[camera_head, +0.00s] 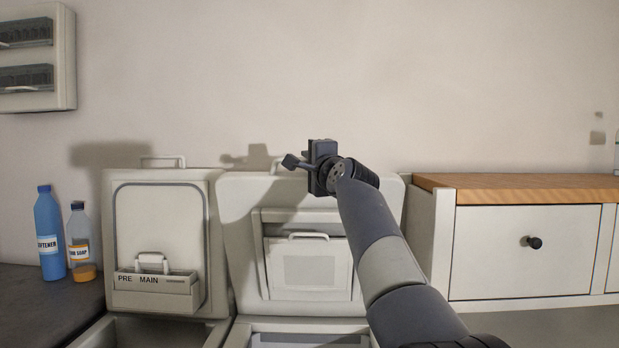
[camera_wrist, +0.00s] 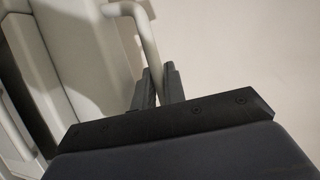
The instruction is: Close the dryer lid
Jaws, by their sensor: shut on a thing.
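The dryer is the right machine, with a lint-filter panel (camera_head: 310,268) in its lid. The dryer lid (camera_head: 239,235) stands open and upright against the wall, above the machine's opening (camera_head: 310,340). My gripper (camera_head: 316,158) is at the lid's top edge and hides most of the handle there. In the wrist view my gripper (camera_wrist: 158,78) has its two fingers shut on the pale lid handle (camera_wrist: 150,38), one on each side of the bar. The lid (camera_wrist: 85,60) fills the left of that view.
The left machine's lid (camera_head: 160,215) also stands open, with a drawer marked PRE and MAIN (camera_head: 153,290). Blue (camera_head: 50,235) and clear (camera_head: 80,243) bottles stand on the dark counter at left. A wood-topped cabinet (camera_head: 525,250) stands right of the dryer.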

